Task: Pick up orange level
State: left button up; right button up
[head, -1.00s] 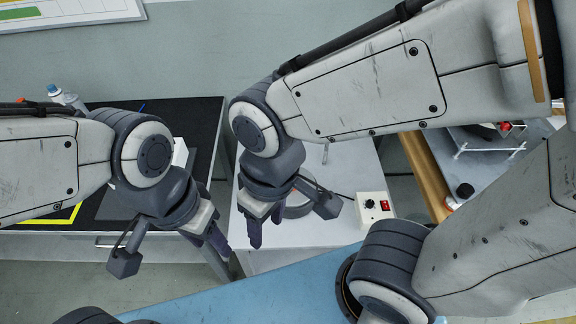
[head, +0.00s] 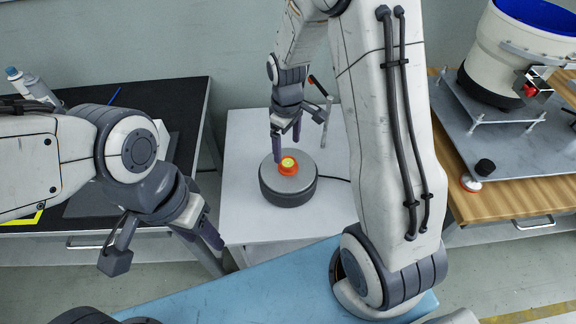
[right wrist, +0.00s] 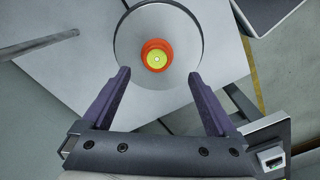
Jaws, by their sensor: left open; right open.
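The orange level (head: 288,165) is a small round orange piece with a yellow-green centre. It sits on top of a grey round turntable (head: 289,196) on the white table. In the right wrist view the level (right wrist: 156,56) lies ahead of the fingertips, between their lines. My right gripper (head: 287,146) is open and empty, just above and behind the level in the head view; its purple fingers (right wrist: 157,80) are apart, and contact with the level does not show. My left gripper (head: 212,238) is open and empty at the left, beside the white table's edge, away from the level.
The white table (head: 240,145) is mostly clear around the turntable. A black table (head: 190,95) with a spray bottle (head: 30,85) stands at the left.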

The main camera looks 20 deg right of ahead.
aim_at(288, 162)
jog(key=shift+w+d+f, duration=0.1)
jog(key=shift+f, duration=1.7)
jog(key=shift+w+d+f, duration=0.1)
jog(key=shift+f, duration=1.65)
grip_shut()
jog(key=shift+r, duration=0.15)
